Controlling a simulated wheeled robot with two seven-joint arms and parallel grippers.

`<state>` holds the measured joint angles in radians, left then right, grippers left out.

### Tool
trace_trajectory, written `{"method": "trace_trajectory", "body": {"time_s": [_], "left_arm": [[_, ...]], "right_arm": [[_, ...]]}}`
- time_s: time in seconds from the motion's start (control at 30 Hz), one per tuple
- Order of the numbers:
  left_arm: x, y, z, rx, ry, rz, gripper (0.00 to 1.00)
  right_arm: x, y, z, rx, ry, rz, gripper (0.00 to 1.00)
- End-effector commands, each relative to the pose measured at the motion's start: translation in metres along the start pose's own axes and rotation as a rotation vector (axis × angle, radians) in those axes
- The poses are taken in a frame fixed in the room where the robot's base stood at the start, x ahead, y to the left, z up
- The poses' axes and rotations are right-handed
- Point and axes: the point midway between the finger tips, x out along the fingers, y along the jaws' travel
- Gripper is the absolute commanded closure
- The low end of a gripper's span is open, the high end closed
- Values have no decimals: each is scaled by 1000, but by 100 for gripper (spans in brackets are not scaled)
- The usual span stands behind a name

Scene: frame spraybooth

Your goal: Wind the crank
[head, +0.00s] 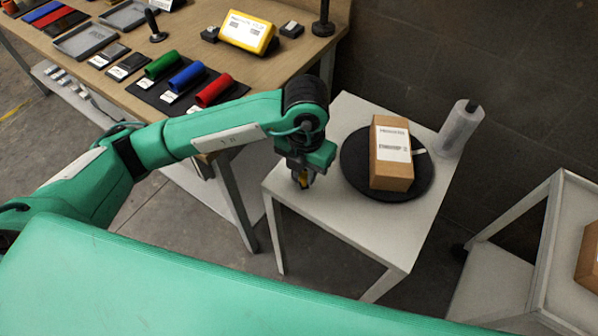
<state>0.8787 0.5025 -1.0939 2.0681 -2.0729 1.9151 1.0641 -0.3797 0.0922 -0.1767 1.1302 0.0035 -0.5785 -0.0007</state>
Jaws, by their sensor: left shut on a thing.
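My left gripper (302,181) points down at the left part of the small white table (345,105). It is shut on what looks like the crank's handle, of which only a small yellowish bit (307,182) shows between the fingers. The gripper and wrist hide the rest of the crank. Just right of the gripper, a round black turntable (358,187) lies on the table. A brown cardboard box (391,175) with a white label stands on it. My right gripper is not in view.
A roll of clear film (460,130) stands upright at the table's right corner. A wooden workbench (120,75) with coloured rolls, trays and a yellow device (247,32) is at upper left. A white cart (500,262) is at lower right.

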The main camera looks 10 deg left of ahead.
Motion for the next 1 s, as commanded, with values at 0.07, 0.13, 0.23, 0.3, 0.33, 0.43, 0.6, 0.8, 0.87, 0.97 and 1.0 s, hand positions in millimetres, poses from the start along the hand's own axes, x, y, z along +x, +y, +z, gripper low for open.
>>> {"method": "trace_trajectory", "body": {"time_s": [0.07,0.13,0.23,0.3,0.33,0.43,0.6,0.8,0.87,0.97,1.0], "left_arm": [[1,-3,3,-69,-2,-2,100],[1,-5,5,-136,-2,-2,100],[1,-6,8,-232,-1,-1,100],[0,-8,10,-298,-1,-1,100],[0,-8,11,-326,-1,-1,100],[0,-10,15,-422,-1,-2,100],[0,-12,21,-584,-1,-2,100],[-1,-12,28,-759,0,-2,100],[-1,-12,30,-806,0,-2,100],[-1,-12,32,-875,0,-2,100],[-1,-12,34,-899,0,-2,100]], "right_arm": [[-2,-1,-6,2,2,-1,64],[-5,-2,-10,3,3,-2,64],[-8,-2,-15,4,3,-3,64],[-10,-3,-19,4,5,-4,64],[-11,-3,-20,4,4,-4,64],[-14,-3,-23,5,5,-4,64],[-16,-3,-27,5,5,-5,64],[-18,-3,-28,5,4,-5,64],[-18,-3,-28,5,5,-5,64],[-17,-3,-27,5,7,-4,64],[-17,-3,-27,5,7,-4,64]]}}
